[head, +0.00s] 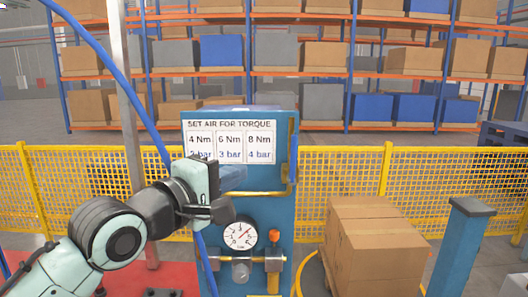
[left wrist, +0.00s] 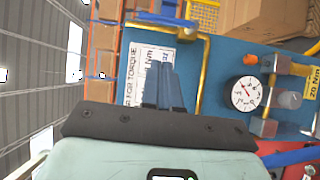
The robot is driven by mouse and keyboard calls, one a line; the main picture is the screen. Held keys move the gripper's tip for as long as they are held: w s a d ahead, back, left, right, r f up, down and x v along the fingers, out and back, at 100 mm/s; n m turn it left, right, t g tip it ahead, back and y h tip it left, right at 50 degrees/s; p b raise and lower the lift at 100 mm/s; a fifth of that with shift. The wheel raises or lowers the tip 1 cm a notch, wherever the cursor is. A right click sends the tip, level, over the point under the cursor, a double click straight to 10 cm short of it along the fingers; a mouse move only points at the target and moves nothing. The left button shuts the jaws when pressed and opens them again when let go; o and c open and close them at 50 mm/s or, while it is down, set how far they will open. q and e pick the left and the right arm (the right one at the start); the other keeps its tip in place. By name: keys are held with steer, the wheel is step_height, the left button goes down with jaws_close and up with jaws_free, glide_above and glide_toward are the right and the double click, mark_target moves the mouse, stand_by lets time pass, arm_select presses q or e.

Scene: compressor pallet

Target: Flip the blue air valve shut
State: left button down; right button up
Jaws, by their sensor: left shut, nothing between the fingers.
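A blue lever (head: 293,140), which looks like the air valve's handle, stands upright at the right edge of the blue panel (head: 205,122), beside a yellow pipe (head: 291,180). In the left wrist view the lever (left wrist: 165,19) lies along the pipe (left wrist: 203,75) near the top. My left gripper (head: 240,177) is shut and empty in front of the panel, left of the lever and apart from it. Its closed fingers (left wrist: 167,72) cover part of the torque sign in the left wrist view. My right gripper is not in view.
A pressure gauge (head: 240,234), an orange knob (head: 274,237) and fittings sit low on the panel. The torque sign (head: 230,143) is above. Cardboard boxes (head: 375,250) stand at right. A blue hose (head: 110,60) crosses at left. A yellow fence (head: 340,165) stands behind.

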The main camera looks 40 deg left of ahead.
arm_select(q)
steer(key=shift+s+a+r, duration=0.3)
steer(key=shift+a, duration=0.35)
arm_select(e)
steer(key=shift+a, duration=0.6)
arm_select(q)
steer(key=shift+d, duration=0.1)
steer(key=shift+w, duration=0.1)
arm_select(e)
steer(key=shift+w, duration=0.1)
arm_select(q)
steer(key=p, duration=0.4)
glide_toward(293, 158)
steer(key=w+a+r, duration=0.2)
steer(key=w+a, duration=0.2)
steer(key=a, duration=0.1)
steer(key=w+d, duration=0.1)
steer(key=w+d+f, duration=0.1)
steer(key=shift+w+d, duration=0.25)
steer(key=shift+d, duration=0.15)
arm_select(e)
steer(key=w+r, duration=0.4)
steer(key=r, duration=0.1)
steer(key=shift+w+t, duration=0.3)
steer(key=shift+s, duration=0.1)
